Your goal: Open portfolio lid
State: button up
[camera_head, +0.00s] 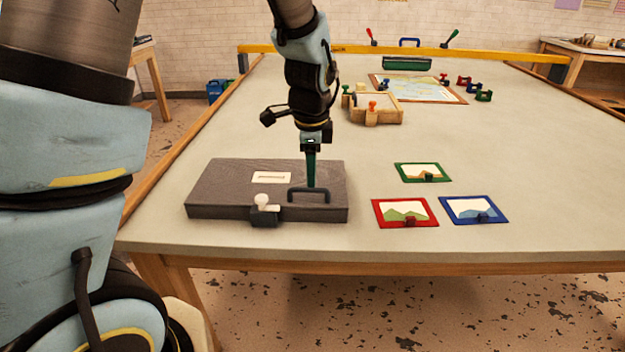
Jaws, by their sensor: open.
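The portfolio (225,190) is a flat dark grey case lying on the near left of the table, with its lid down. A dark handle (318,197) stands near the lid's front right edge. A latch with a pale round knob (262,201) sits at the middle of the front edge. A white label with a slot mark lies on the lid. My gripper (311,186) points straight down over the lid, its greenish fingers just behind or at the handle. The fingers overlap in this view, so I cannot tell whether they touch the handle.
Three small framed pictures, green (422,172), red (405,213) and blue (473,210), lie right of the portfolio. A wooden tray (375,111) and a map board (422,90) lie farther back. Bare table (560,190) is free at the right.

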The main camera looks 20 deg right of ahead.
aim_at(311, 190)
jog(key=shift+w+d+f, duration=0.1)
jog(key=shift+w+f, duration=0.1)
jog(key=shift+f, duration=0.9)
jog(key=shift+w+d+f, duration=0.1)
jog(key=shift+w+f, duration=0.1)
jog(key=shift+f, duration=0.85)
grip_shut()
